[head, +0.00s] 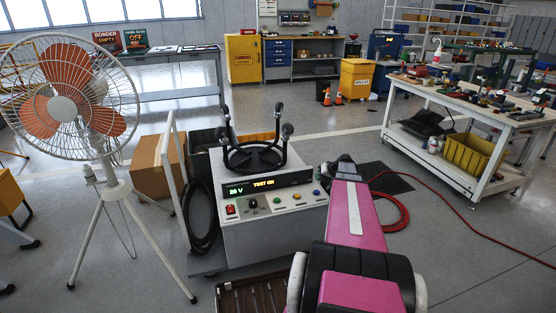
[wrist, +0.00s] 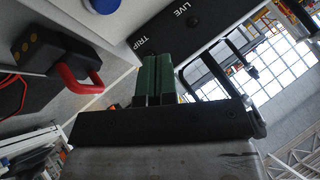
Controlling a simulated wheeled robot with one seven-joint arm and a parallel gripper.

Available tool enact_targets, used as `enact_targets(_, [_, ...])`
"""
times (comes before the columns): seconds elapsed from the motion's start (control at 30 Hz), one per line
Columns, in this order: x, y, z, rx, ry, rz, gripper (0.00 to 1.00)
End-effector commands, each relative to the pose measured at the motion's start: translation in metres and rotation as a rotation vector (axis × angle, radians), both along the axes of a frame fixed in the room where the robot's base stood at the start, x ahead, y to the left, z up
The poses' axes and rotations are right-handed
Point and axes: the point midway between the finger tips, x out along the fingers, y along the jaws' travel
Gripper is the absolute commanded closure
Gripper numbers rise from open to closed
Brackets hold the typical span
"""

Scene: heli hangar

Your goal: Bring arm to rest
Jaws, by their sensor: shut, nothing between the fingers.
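My pink arm (head: 350,215) reaches forward from the bottom of the head view, to the right of a grey test unit. In that view the dark wrist end (head: 343,172) is beside the unit's right edge, and the fingers cannot be made out. In the wrist view my gripper (wrist: 157,60) shows its two green fingers side by side and shut, with nothing held. The fingertips are close to the unit's dark panel (wrist: 175,25), marked LIVE and TRIP. Whether they touch it cannot be told.
The grey test unit (head: 270,225) has a lit display, knobs and a black ring cradle (head: 258,155) on top. A red handle (wrist: 80,85) is near the gripper. A fan (head: 70,110) stands left, a workbench (head: 440,95) right. A red hose (head: 440,205) lies on open floor.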

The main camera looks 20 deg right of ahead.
Motion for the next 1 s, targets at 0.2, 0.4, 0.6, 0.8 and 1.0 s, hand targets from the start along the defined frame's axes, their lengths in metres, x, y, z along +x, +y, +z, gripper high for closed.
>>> enact_targets(0.2, [-0.013, 0.036, 0.0, -0.014, 0.051, 0.028, 1.0])
enact_targets(0.4, [-0.058, 0.127, -0.002, -0.082, 0.211, 0.092, 1.0])
enact_targets(0.6, [-0.115, 0.205, -0.002, -0.194, 0.372, 0.134, 1.0])
enact_targets(0.8, [-0.177, 0.264, 0.004, -0.336, 0.499, 0.147, 1.0])
enact_targets(1.0, [-0.224, 0.295, 0.012, -0.468, 0.572, 0.135, 1.0])
